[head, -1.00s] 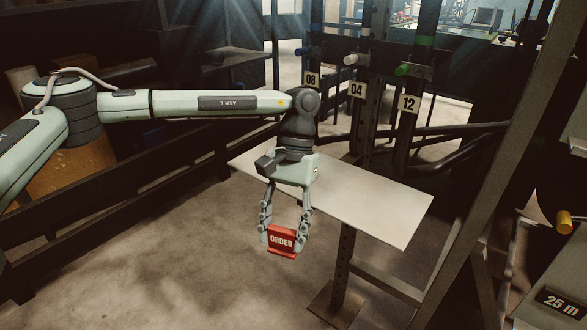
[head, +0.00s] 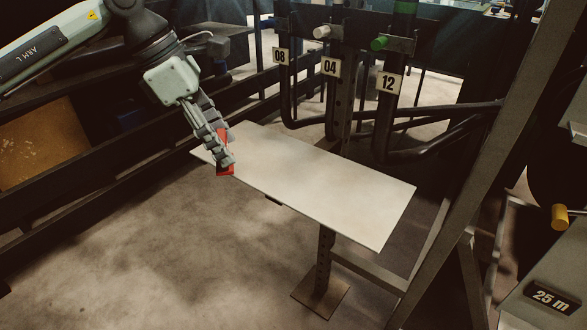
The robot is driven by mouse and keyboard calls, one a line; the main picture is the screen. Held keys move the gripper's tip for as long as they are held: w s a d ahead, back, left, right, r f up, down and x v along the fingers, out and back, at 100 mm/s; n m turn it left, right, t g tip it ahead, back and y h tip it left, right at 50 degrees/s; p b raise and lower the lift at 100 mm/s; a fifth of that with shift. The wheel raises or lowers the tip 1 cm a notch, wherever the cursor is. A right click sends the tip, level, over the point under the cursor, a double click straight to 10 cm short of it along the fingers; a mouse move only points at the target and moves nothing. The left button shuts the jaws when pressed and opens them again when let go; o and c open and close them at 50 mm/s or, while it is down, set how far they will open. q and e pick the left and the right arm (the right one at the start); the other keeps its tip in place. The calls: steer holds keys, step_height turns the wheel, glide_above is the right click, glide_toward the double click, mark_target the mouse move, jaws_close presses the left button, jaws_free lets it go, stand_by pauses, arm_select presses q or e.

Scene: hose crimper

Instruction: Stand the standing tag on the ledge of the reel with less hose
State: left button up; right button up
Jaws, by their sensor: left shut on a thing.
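My left gripper (head: 224,152) is shut on the red standing tag (head: 224,170) and holds it near the left end of the pale shelf plate (head: 330,187). The tag is seen nearly edge-on, and its lettering is not readable now. I cannot tell whether it touches the plate. At the right, a grey surface carries a 25 m label (head: 553,297) and a yellow peg (head: 560,217); a dark round shape, perhaps a reel, is partly cut off by the edge. No hose amounts can be compared here. My right gripper is not in view.
Posts with plates 08 (head: 281,57), 04 (head: 331,67) and 12 (head: 388,83) stand behind the shelf plate, with black bent tubes beside them. A slanted dark frame post (head: 478,165) stands at the right. The shelf plate top is bare.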

arm_select(q)
step_height(320, 180, up, 6)
steer(key=w+d+n+t+y, duration=0.1)
steer(key=n+t+y, duration=0.15)
steer(key=n, duration=0.55)
steer(key=p, duration=0.1)
glide_toward(300, 163)
steer(key=shift+w+d+r+n+t+h, duration=0.1)
steer(key=shift+w+d+n+t+h, duration=0.2)
steer(key=shift+w, duration=0.25)
step_height(300, 163, down, 4)
steer(key=shift+r+p, duration=0.1)
steer(key=shift+p, duration=0.3)
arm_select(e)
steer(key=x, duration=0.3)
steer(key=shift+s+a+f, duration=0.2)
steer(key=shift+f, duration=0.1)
arm_select(q)
steer(key=shift+f, duration=0.2)
steer(key=o, duration=0.9)
steer(key=shift+o, duration=0.6)
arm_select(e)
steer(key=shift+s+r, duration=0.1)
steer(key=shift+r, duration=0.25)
